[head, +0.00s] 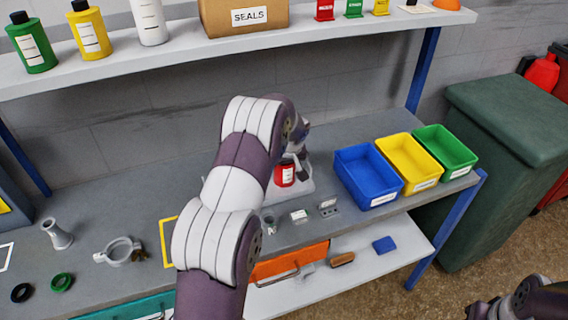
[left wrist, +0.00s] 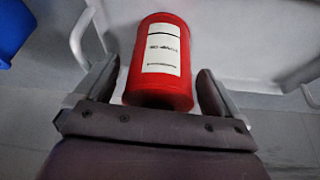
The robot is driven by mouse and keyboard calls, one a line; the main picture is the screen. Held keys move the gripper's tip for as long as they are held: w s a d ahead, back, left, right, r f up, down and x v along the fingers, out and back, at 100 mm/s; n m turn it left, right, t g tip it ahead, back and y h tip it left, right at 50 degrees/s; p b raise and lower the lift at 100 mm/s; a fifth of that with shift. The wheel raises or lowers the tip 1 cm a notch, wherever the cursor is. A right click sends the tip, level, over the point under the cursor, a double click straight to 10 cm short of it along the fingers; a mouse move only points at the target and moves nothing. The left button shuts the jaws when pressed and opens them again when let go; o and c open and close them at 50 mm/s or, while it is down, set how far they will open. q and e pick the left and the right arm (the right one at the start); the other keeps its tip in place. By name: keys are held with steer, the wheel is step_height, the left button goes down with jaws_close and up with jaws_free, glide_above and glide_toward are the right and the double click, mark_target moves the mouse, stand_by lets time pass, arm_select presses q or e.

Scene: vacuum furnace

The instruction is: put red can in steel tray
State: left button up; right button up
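The red can (head: 284,174) with a white label stands on the pale steel tray (head: 300,187) on the workbench, partly hidden by my left arm in the head view. In the left wrist view the red can (left wrist: 165,88) is between the fingers of my left gripper (left wrist: 158,84). The fingers are spread, one on each side, with a narrow gap to the can showing. The grey tray floor and its handles (left wrist: 90,30) show around it. In the head view the left fingers are mostly hidden behind the arm. Of my right arm only a part shows at the lower right, without fingers.
Blue (head: 368,178), yellow (head: 408,162) and green (head: 445,150) bins stand right of the tray. Small metal parts (head: 299,216) lie in front of it. A clamp ring (head: 118,251) and a flared metal fitting (head: 57,234) lie at left. A shelf (head: 190,58) runs above.

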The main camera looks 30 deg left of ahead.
arm_select(q)
steer(key=shift+r, duration=0.3)
steer(key=s+d+b+v, duration=0.1)
steer(key=v, duration=1.1)
steer(key=s+d+f+m+h, duration=0.1)
steer(key=s+d+f+m, duration=0.1)
steer(key=s, duration=0.6)
steer(key=s+d+f+m+g+h, duration=0.1)
steer(key=s+d+f+m, duration=0.1)
steer(key=s+d+m, duration=0.2)
steer(key=s+d+f+m+g+h, duration=0.1)
steer(key=s+d+f+m, duration=0.1)
steer(key=s+d, duration=0.4)
steer(key=s, duration=0.5)
steer(key=shift+s+d+m, duration=0.3)
steer(key=shift+m, duration=0.1)
steer(key=shift+f, duration=0.15)
